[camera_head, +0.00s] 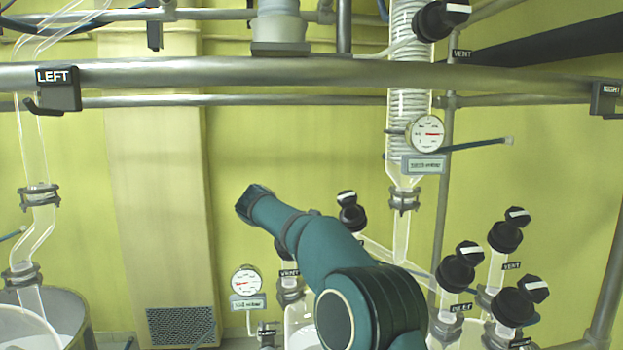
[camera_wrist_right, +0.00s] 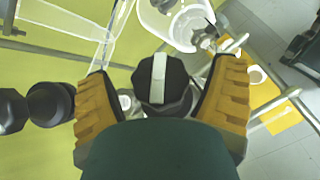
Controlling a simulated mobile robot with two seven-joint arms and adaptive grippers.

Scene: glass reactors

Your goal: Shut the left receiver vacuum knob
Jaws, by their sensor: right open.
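In the right wrist view, a black knob (camera_wrist_right: 177,82) with a white bar across its top sits between the two yellow finger pads of my right gripper (camera_wrist_right: 165,72). The gripper is open, with a gap on each side of the knob. The white bar runs nearly upright in this view. No label on this knob is readable, so I cannot tell which knob it is. In the head view, my teal arm (camera_head: 330,250) reaches up and left from the lower right; its gripper does not show. My left gripper is not in view.
Another black knob (camera_wrist_right: 48,104) is close left of the gripper. In the head view, several knobs, including one marked INLET (camera_head: 460,268), cluster at the lower right. A gauge (camera_head: 246,281) is left of my arm. A metal rail (camera_head: 250,73) with a LEFT sign (camera_head: 58,88) crosses above.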

